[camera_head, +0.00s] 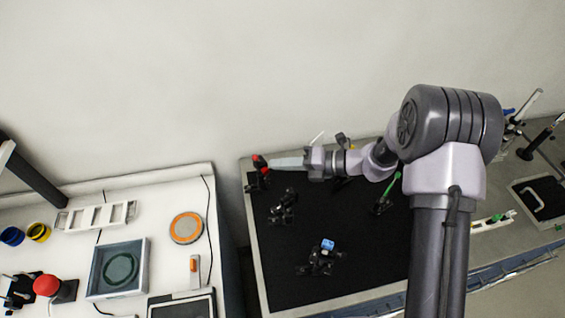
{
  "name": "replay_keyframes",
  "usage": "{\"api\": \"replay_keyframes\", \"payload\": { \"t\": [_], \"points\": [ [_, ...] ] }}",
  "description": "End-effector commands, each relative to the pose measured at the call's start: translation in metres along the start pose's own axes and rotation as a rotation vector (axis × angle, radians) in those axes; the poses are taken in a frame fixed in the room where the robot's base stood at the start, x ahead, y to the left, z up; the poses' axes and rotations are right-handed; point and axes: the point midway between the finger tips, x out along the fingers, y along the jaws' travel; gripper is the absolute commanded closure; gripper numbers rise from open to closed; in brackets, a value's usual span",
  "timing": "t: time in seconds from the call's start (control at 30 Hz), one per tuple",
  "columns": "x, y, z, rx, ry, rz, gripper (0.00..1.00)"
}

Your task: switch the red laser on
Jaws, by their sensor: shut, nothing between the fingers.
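A small device with a red top (260,163), which looks like the red laser, stands on a black mount at the far left corner of the black breadboard. My gripper (274,163) reaches in from the right, its light grey fingers shut and pointing left at the red top. The fingertips are very close to it; I cannot tell whether they touch. The laser's switch and whether it is lit are too small to make out.
The black breadboard (370,265) also carries a black mount (283,206), a blue-topped device (328,244) and a green-topped piece (390,184). A white bench (75,262) stands left across a gap, with a red button (47,285). A wall rises behind.

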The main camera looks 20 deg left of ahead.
Motion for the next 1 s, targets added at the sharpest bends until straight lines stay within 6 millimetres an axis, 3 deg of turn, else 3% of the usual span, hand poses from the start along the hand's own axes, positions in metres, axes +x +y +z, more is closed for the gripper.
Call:
{"api": "replay_keyframes", "payload": {
  "t": [0.1, 0.33, 1.0],
  "points": [
    [0.025, -0.001, -0.001, -0.001, 0.003, 0.001, 1.00],
    [0.056, 0.000, -0.001, 0.000, 0.001, 0.000, 1.00],
    [0.061, -0.001, 0.001, 0.029, 0.000, 0.030, 1.00]
  ]
}}
